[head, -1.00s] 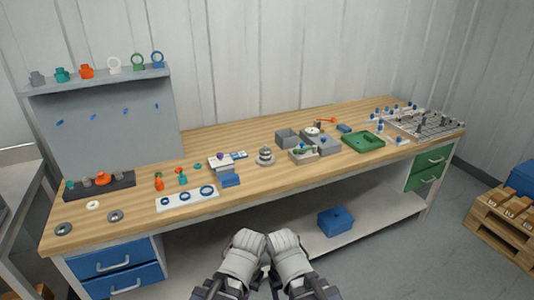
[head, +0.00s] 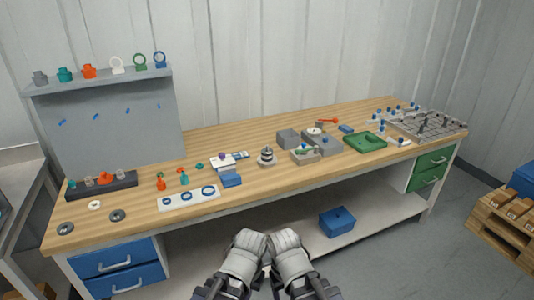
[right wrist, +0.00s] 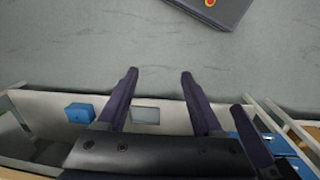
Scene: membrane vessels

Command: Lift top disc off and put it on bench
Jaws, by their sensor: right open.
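A small stack of pale and dark discs (head: 267,158) stands upright on the wooden bench (head: 250,190), a little right of its middle in the head view. Its top disc (head: 267,150) is small, and its details are too small to tell. Both my arms are folded at the bottom of the head view, well short of the stack and touching nothing on the bench. My right gripper (right wrist: 158,75) shows in the right wrist view with its dark fingers apart and nothing between them. My left gripper's jaws cannot be made out. The stack is not in the right wrist view.
Left of the stack are a blue block (head: 231,180) and a white ring plate (head: 189,198). Close on its right are a grey open box (head: 288,139) and a tray of parts (head: 306,157). Bare wood lies in front of the stack.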

